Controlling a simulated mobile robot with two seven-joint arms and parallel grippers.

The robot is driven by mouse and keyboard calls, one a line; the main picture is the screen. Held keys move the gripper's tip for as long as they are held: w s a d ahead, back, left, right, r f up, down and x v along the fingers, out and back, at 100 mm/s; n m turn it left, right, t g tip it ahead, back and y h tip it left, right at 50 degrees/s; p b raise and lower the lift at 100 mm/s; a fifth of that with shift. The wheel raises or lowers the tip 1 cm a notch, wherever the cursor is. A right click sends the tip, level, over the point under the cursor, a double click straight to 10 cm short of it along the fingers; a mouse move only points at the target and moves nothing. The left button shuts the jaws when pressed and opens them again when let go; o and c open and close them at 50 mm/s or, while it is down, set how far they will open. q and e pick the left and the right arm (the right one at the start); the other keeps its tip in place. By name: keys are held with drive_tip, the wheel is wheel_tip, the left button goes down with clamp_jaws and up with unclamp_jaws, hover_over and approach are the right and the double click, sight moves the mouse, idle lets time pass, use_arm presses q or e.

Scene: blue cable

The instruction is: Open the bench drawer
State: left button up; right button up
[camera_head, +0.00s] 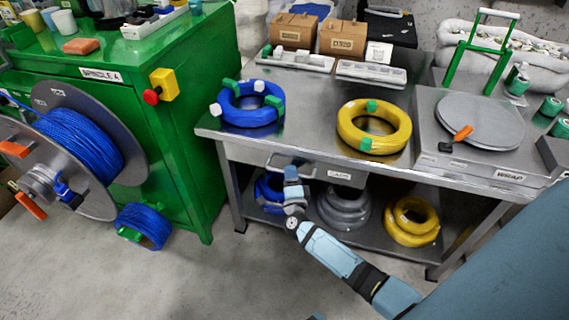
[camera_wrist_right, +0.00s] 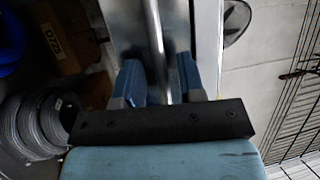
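The bench drawer (camera_head: 335,173) sits under the left part of the steel bench top, and its labelled front looks shut. Its metal bar handle (camera_head: 285,160) is partly hidden by my right gripper (camera_head: 291,172), which comes up from below in front of it. In the right wrist view the handle bar (camera_wrist_right: 156,40) runs between the two blue fingers of the right gripper (camera_wrist_right: 158,82). Gaps show on both sides of the bar, so the fingers are open around it. My left gripper is not in view.
The steel bench (camera_head: 310,133) carries a blue cable coil (camera_head: 249,118), a yellow coil (camera_head: 352,132) and a wrapping turntable (camera_head: 478,122). More coils lie on the shelf below. A green cabinet (camera_head: 180,130) and a blue cable spool (camera_head: 80,140) stand left.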

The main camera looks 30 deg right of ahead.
drive_tip(key=shift+w+d+r, duration=0.1)
drive_tip(key=shift+w+d, duration=0.15)
drive_tip(key=shift+w, duration=0.2)
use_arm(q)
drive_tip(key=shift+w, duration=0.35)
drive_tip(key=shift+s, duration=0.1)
use_arm(e)
drive_tip(key=shift+s, duration=0.1)
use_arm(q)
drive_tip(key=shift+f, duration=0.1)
use_arm(e)
clamp_jaws()
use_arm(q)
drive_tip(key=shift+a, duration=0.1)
